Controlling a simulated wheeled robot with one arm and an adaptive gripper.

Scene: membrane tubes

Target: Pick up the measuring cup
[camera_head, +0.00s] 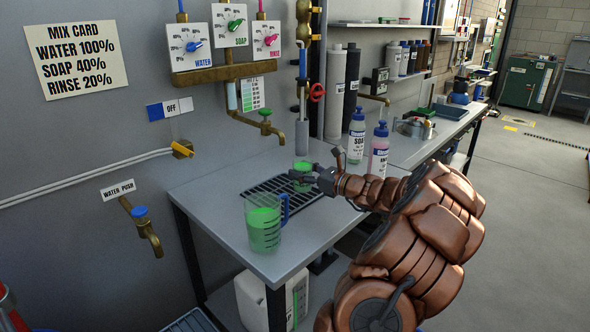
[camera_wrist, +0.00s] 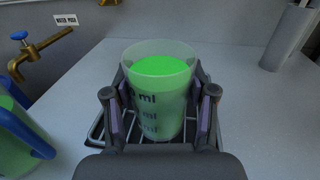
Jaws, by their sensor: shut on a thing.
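The measuring cup (camera_wrist: 158,100) is clear, with dark ml markings and bright green liquid inside. It stands upright between the two fingers of my gripper (camera_wrist: 160,94), which is shut on its sides. In the head view the small green cup (camera_head: 302,168) is at the tip of my gripper (camera_head: 306,178), over the black rack (camera_head: 262,187). Whether its base touches the rack is hidden. My arm reaches in from the right.
A larger jug (camera_head: 264,228) with a blue handle and green liquid stands at the table's front. A grey vertical tube (camera_head: 302,138) and brass pipes are just behind the cup. Soap (camera_head: 356,138) and rinse (camera_head: 378,150) bottles stand to the right. The table (camera_head: 215,190) is clear at left.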

